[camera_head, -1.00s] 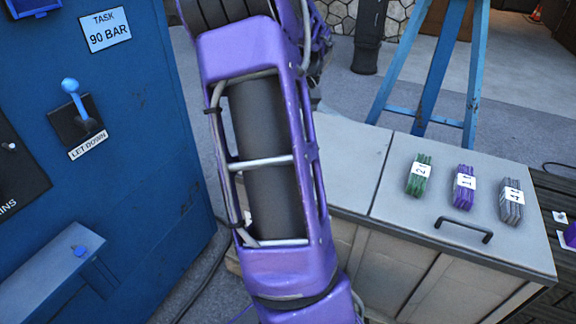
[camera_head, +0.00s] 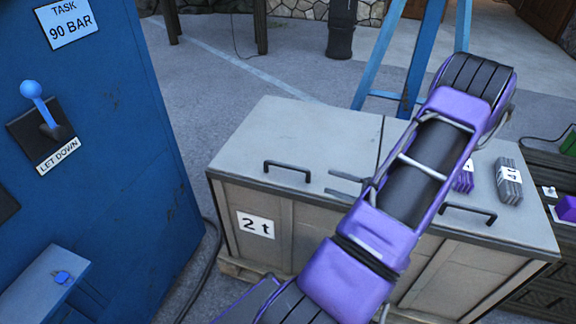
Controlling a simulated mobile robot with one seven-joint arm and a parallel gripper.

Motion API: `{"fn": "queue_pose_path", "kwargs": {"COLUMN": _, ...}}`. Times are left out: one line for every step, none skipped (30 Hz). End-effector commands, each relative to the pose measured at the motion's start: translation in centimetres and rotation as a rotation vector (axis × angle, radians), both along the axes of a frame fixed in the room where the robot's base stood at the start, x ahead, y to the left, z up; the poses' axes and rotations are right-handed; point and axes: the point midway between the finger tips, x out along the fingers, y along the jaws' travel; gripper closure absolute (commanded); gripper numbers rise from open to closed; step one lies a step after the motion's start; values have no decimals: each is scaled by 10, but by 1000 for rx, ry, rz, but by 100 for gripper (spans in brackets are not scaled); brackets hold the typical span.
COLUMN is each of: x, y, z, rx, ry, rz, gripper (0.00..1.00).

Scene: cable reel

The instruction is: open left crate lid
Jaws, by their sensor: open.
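The left crate lid (camera_head: 290,130) is a flat grey panel, closed on a beige crate (camera_head: 325,225) labelled "2 t" at its front left. A dark bar handle (camera_head: 287,168) stands near the lid's front edge. My gripper (camera_head: 330,182) is open, its two thin grey fingers pointing left. In the picture it lies just right of the handle and apart from it, over the lid's front right part. My purple arm hides the gripper's body and part of the seam between the two lids.
The right lid (camera_head: 520,215) is closed, with its own handle (camera_head: 468,213), a purple bundle (camera_head: 464,178) and a grey bundle (camera_head: 509,180) on it. A blue cabinet (camera_head: 130,150) with a lever stands at left. A blue trestle (camera_head: 420,60) stands behind the crates.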

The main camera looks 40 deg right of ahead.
Motion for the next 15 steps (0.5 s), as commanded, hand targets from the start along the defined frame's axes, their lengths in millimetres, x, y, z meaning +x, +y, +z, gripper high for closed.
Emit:
{"fn": "queue_pose_path", "kwargs": {"x": 0, "y": -1, "z": -1, "rx": 5, "ry": -8, "rz": -14, "gripper": 50}}
{"fn": "queue_pose_path", "kwargs": {"x": 0, "y": -1, "z": -1, "rx": 7, "ry": -10, "rz": -19, "gripper": 50}}
{"fn": "queue_pose_path", "kwargs": {"x": 3, "y": -1, "z": -2, "rx": 7, "ry": -13, "rz": -22, "gripper": 50}}
{"fn": "queue_pose_path", "kwargs": {"x": 6, "y": -1, "z": -3, "rx": 7, "ry": -13, "rz": -23, "gripper": 50}}
{"fn": "queue_pose_path", "kwargs": {"x": 9, "y": -1, "z": -3, "rx": 6, "ry": -12, "rz": -22, "gripper": 50}}
{"fn": "queue_pose_path", "kwargs": {"x": 15, "y": 0, "z": -5, "rx": 6, "ry": -11, "rz": -20, "gripper": 50}}
{"fn": "queue_pose_path", "kwargs": {"x": 20, "y": 1, "z": -6, "rx": 7, "ry": -12, "rz": -20, "gripper": 50}}
{"fn": "queue_pose_path", "kwargs": {"x": 25, "y": 2, "z": -7, "rx": 7, "ry": -12, "rz": -20, "gripper": 50}}
{"fn": "queue_pose_path", "kwargs": {"x": 33, "y": 3, "z": -9, "rx": 7, "ry": -11, "rz": -18, "gripper": 50}}
{"fn": "queue_pose_path", "kwargs": {"x": 39, "y": 4, "z": -10, "rx": 7, "ry": -11, "rz": -18, "gripper": 50}}
{"fn": "queue_pose_path", "kwargs": {"x": 45, "y": 5, "z": -12, "rx": 7, "ry": -11, "rz": -18, "gripper": 50}}
{"fn": "queue_pose_path", "kwargs": {"x": 54, "y": 7, "z": -14, "rx": 8, "ry": -11, "rz": -17, "gripper": 50}}
{"fn": "queue_pose_path", "kwargs": {"x": 61, "y": 7, "z": -15, "rx": 8, "ry": -10, "rz": -18, "gripper": 50}}
{"fn": "queue_pose_path", "kwargs": {"x": 67, "y": 8, "z": -16, "rx": 7, "ry": -10, "rz": -18, "gripper": 50}}
{"fn": "queue_pose_path", "kwargs": {"x": 76, "y": 9, "z": -18, "rx": 7, "ry": -10, "rz": -18, "gripper": 50}}
